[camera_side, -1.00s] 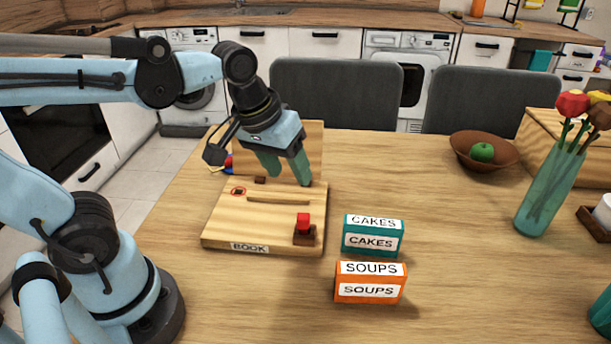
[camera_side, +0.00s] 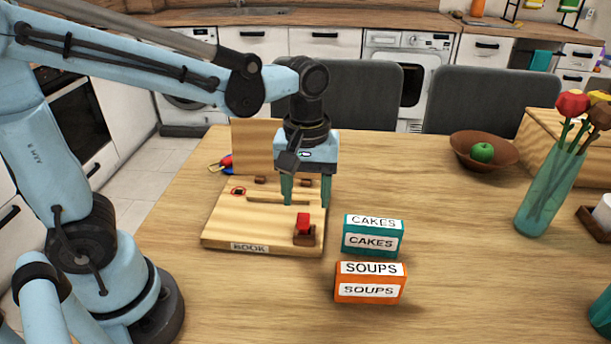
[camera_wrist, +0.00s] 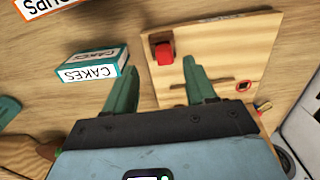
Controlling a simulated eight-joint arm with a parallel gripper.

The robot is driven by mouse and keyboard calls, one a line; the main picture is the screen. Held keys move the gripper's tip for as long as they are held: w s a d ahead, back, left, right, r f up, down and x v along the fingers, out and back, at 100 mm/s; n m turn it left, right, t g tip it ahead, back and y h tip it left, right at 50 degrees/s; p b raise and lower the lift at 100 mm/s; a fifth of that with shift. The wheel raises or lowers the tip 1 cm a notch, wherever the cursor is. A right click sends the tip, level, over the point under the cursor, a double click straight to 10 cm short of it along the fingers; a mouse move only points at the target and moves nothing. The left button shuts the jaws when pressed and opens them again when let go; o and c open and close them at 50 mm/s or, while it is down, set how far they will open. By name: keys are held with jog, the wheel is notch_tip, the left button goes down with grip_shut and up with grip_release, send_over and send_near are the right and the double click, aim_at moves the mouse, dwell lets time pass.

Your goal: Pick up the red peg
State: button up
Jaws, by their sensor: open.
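The red peg (camera_side: 303,221) stands in a small dark brown holder (camera_side: 304,237) at the front right corner of a wooden board (camera_side: 222,236) labelled BOOK. My gripper (camera_side: 306,203) is open and empty, pointing down above the board, behind the peg in the side view. In the wrist view my gripper's (camera_wrist: 158,85) green fingers are spread apart. The red peg (camera_wrist: 164,53) shows there beyond the fingertips, nearer the right finger and apart from both.
A teal CAKES box (camera_side: 373,237) and an orange SOUPS box (camera_side: 370,283) stand right of the board. A brown bowl (camera_side: 484,148) with a green fruit (camera_side: 482,152) and a teal vase (camera_side: 548,195) with flowers are further right. Bare table lies between.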

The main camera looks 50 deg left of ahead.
aim_at(303, 216)
jog(key=shift+a+f, duration=0.2)
jog(key=shift+f, duration=1.3)
jog(key=shift+a+f, duration=0.2)
jog(key=shift+f, duration=1.25)
grip_shut()
